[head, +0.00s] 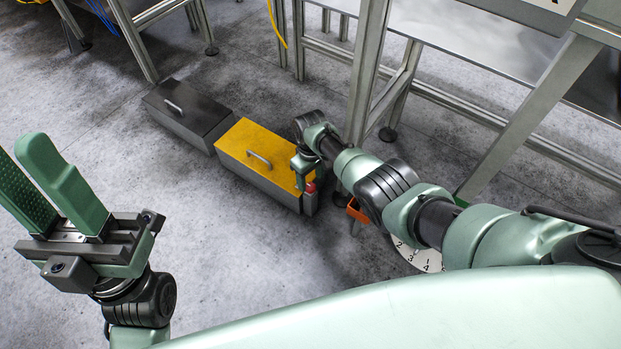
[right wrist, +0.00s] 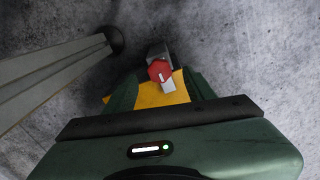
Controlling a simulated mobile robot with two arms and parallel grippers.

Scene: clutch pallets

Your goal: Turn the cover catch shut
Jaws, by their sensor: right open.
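A grey box with a yellow cover (head: 250,142) and a bar handle sits on the floor in the head view. A red catch knob (head: 310,187) is at its near right end. In the right wrist view the red knob (right wrist: 159,71) shows a pale mark, with the yellow cover (right wrist: 150,97) below it. My right gripper (head: 304,175) is above that end of the box. Its fingers (right wrist: 161,82) are open, one either side of the knob in the picture; contact cannot be told. My left gripper (head: 40,160) is raised at the left, open and empty.
A dark grey box (head: 188,112) with a handle stands beside the yellow-covered one. A metal table frame leg (head: 368,70) rises close behind my right arm. An orange part (head: 356,211) and a numbered white disc (head: 425,260) are partly hidden. The floor in front is clear.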

